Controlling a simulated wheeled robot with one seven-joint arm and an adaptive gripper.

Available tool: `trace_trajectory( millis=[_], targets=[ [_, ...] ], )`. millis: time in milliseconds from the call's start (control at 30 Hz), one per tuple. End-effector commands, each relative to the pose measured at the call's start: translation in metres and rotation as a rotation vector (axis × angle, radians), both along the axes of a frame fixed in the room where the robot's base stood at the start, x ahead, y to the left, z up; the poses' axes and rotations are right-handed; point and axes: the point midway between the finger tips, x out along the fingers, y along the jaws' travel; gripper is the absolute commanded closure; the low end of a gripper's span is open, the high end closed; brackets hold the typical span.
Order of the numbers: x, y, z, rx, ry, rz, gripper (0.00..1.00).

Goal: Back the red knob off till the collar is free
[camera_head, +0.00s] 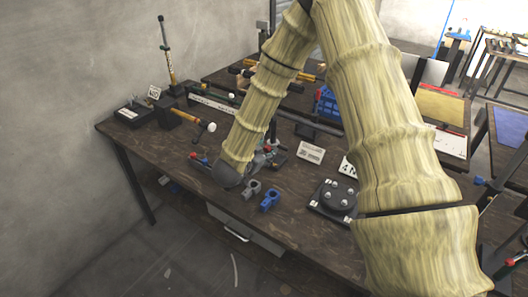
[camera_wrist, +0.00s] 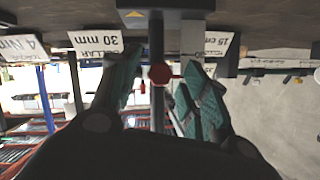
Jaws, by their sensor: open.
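A red knob (camera_wrist: 160,74) shows near the middle of the wrist view, in front of a dark upright bar (camera_wrist: 156,35). My gripper (camera_wrist: 161,62) is open, with one teal finger on each side of the knob. Gaps show between the knob and both fingers, so neither seems to touch it. A label (camera_wrist: 96,43) reading "COLLAR 30 mm" appears upside down at upper left. I cannot make out the collar itself or whether it is clamped. In the head view my arm covers most of the press, and my gripper's fingers are largely hidden beyond the dark wrist.
The dark wooden bench (camera_head: 165,150) carries a grey clamp piece (camera_head: 252,188) and a blue one (camera_head: 270,201) near its front edge. A black plate with round studs (camera_head: 335,198) stands to the right. A lever with a white ball (camera_head: 211,127) rises at left.

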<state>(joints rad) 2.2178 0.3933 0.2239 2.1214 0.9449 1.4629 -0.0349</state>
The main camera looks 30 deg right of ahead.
Motion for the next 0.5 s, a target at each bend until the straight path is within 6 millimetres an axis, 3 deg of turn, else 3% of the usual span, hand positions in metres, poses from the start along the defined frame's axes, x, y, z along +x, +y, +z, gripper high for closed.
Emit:
trace_trajectory(
  millis=[167,500],
  targets=[
    [-0.004,0.009,0.004,0.001,0.000,0.001,0.55],
    [-0.031,0.058,0.026,0.000,0.000,0.003,0.55]
  ],
)
